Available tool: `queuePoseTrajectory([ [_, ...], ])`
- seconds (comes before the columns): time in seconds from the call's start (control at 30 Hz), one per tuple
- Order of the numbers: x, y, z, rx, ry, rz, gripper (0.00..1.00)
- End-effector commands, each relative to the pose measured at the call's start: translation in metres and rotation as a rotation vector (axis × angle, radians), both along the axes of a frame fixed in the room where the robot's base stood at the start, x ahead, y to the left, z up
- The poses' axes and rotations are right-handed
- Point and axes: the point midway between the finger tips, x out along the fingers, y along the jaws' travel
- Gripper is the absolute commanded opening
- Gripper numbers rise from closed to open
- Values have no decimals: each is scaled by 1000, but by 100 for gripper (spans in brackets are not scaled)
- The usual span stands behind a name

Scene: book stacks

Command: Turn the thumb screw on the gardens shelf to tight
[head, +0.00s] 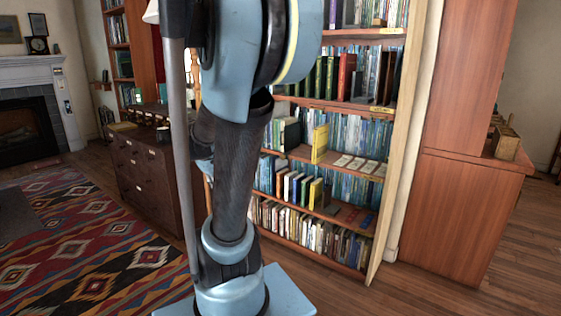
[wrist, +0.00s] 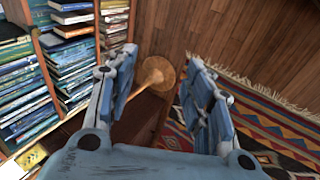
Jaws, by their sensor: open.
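A tall wooden bookcase (head: 388,150) stands right of my arm in the head view, with several shelves of books. Small yellow labels sit on some shelf edges, such as one label (head: 381,110), but I cannot read which shelf is gardens. I cannot make out a thumb screw in either view. My gripper (wrist: 160,62) is open and empty in the wrist view, its two blue fingers wide apart. A tan, round-topped thing with a thin stem (wrist: 158,73) shows beyond the fingers; I cannot tell what it is. The gripper does not show in the head view.
Stacked-looking book rows (wrist: 65,50) fill the left of the wrist view. A patterned rug (head: 90,245) and a dark drawer cabinet (head: 150,175) lie left of my arm. A reddish wooden cabinet (head: 465,215) stands right of the bookcase. Wood floor (head: 410,290) is bare at the front right.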

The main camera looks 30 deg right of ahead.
Motion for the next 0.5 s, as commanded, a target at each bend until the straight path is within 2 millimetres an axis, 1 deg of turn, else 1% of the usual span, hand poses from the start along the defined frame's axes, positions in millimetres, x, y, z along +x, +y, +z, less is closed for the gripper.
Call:
queuePoseTrajectory([
  [0.03, 14, -10, 3, -37, 4, 19, 47],
  [0.27, 71, -57, 14, -225, 45, 122, 47],
  [0.5, 128, -104, 18, -421, 114, 229, 47],
])
